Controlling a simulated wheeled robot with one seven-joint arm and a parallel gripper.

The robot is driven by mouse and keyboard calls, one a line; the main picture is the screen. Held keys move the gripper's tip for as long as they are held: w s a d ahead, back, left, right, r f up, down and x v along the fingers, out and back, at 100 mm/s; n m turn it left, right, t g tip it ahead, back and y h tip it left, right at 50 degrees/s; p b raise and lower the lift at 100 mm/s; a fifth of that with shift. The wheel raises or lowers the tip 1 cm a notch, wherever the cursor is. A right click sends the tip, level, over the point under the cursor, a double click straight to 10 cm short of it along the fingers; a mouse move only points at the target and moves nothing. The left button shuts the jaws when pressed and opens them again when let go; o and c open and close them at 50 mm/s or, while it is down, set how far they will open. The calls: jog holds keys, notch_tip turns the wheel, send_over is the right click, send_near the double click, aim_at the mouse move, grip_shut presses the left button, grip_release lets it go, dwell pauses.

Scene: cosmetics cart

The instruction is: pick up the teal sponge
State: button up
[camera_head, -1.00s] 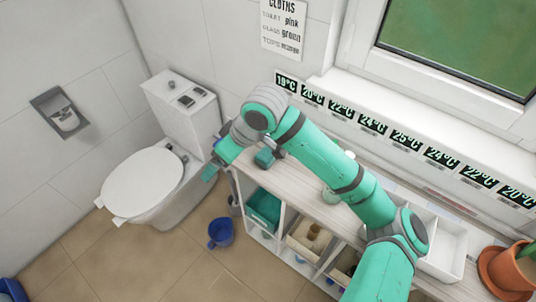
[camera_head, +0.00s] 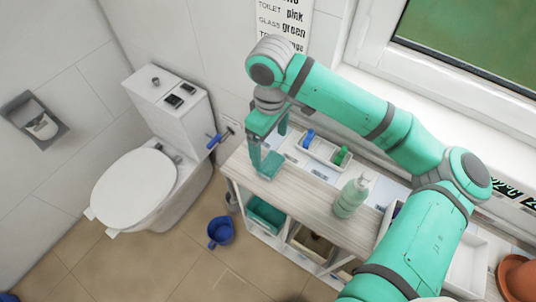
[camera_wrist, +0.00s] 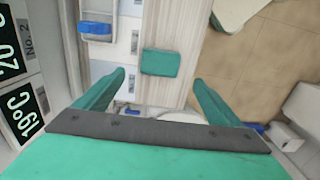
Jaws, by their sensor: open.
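The teal sponge (camera_head: 269,165) lies flat on the wooden cart top (camera_head: 310,198), near its left end. In the wrist view the sponge (camera_wrist: 160,62) is a small teal block, fully in view. It sits between the lines of my two fingers and a little beyond their tips. My gripper (camera_head: 268,140) is open and empty, pointing down above the sponge. One finger partly overlaps the sponge's edge in the head view. In the wrist view both fingers (camera_wrist: 159,78) stand apart, with a gap on each side of the sponge. I cannot tell the exact height left between them.
A pale green pump bottle (camera_head: 350,198) stands on the cart top to the right. A white tray (camera_head: 326,152) with blue and green items lies behind. A teal bin (camera_head: 265,214) is on the shelf below. The toilet (camera_head: 135,185) is to the left.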

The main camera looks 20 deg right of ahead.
aim_at(271, 162)
jog(key=f, duration=0.3)
jog(key=shift+s+f, duration=0.2)
jog(key=shift+f, duration=0.2)
jog(key=shift+s+d+f, duration=0.3)
jog(key=shift+f, duration=0.15)
jog(key=shift+w+a+f, duration=0.1)
jog(key=shift+w+f, duration=0.05)
jog(key=shift+f, duration=1.15)
jog(key=shift+w+a+f, duration=0.1)
jog(key=shift+w+f, duration=0.05)
jog(key=shift+f, duration=1.15)
jog(key=shift+w, duration=0.1)
jog(key=c, duration=1.1)
